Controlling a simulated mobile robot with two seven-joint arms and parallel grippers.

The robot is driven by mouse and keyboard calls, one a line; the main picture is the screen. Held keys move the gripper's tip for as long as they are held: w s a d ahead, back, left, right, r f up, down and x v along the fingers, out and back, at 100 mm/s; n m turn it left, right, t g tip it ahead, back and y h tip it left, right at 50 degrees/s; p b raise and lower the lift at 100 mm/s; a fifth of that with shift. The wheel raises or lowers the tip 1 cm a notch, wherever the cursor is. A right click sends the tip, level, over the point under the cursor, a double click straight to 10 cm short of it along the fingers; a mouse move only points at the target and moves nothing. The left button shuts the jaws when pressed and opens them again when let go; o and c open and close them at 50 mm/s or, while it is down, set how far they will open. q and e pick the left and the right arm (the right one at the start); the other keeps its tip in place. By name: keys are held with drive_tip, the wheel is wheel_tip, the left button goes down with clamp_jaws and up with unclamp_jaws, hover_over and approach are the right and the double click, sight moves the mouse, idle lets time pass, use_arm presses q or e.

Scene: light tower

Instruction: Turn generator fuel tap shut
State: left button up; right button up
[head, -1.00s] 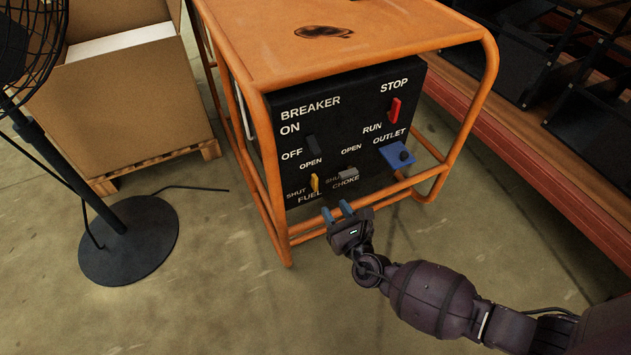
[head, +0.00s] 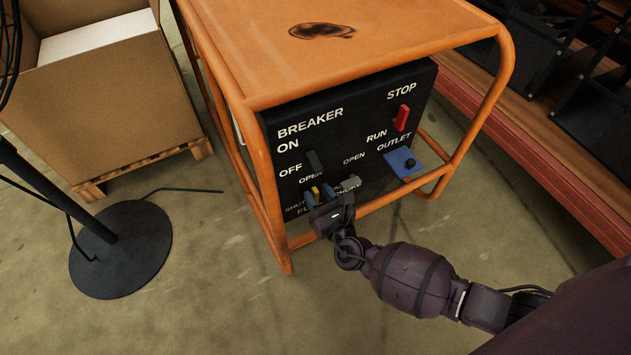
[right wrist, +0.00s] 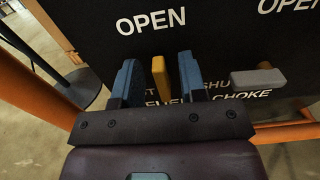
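The generator (head: 330,55) is an orange-framed unit with a black control panel (head: 350,125). Its yellow fuel tap (head: 316,192) is at the panel's lower left, between the OPEN and SHUT marks. In the right wrist view the tap (right wrist: 161,78) stands upright between the two blue fingers of my right gripper (right wrist: 160,80). My left gripper is not in view.
The grey choke lever (right wrist: 258,78) is just right of the right finger. The orange frame bar (head: 400,187) runs below the panel. A black breaker switch (head: 314,162), red switch (head: 402,117) and blue outlet (head: 403,163) are above and right. A fan base (head: 120,250) stands left.

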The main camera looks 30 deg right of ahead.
drive_tip(key=shift+w, duration=0.2)
clamp_jaws()
